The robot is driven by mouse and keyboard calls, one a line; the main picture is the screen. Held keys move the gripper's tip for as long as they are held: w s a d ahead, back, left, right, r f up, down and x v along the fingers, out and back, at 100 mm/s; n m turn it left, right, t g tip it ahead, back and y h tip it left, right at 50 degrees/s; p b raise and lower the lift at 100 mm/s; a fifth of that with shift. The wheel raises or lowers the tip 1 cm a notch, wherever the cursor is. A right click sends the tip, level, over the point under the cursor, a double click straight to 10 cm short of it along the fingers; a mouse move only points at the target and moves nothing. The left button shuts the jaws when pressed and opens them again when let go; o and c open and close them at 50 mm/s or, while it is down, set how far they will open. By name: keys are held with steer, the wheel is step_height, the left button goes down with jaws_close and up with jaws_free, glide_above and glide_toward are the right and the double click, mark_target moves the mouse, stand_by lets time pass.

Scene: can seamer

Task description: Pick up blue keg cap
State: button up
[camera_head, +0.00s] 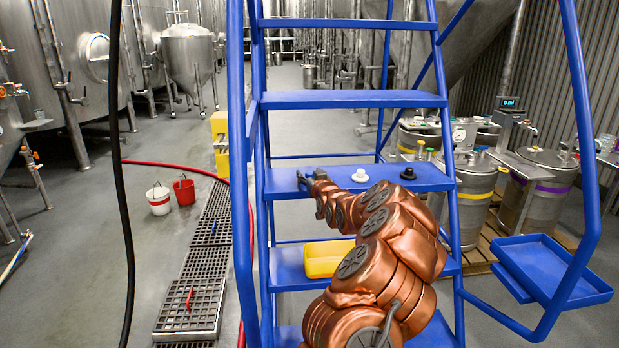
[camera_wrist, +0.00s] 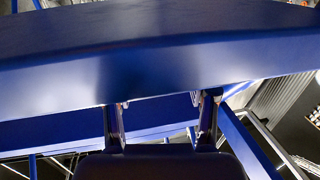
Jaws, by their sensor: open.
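I cannot make out a blue keg cap in either view; blue on the blue step (camera_head: 440,183) would be hard to tell apart, and my gripper hides part of the step's left side. A white cap (camera_head: 360,175) and a black cap (camera_head: 408,173) stand on that step, right of my gripper (camera_head: 303,179). In the wrist view my gripper (camera_wrist: 161,112) is open, its two fingers apart and pointing at a broad blue surface with a front edge (camera_wrist: 150,75). No object shows clearly between the fingers.
The blue ladder frame (camera_head: 240,190) stands around the step. A yellow bin (camera_head: 325,258) sits on a lower step, beside my arm. A blue tray (camera_head: 550,268) hangs at the right, near kegs (camera_head: 475,190). Red and white buckets (camera_head: 184,190) stand on the floor at left.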

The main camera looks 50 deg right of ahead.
steer(key=shift+w+d, duration=0.2)
steer(key=shift+w, duration=0.1)
steer(key=c, duration=1.1)
steer(key=shift+r, duration=0.15)
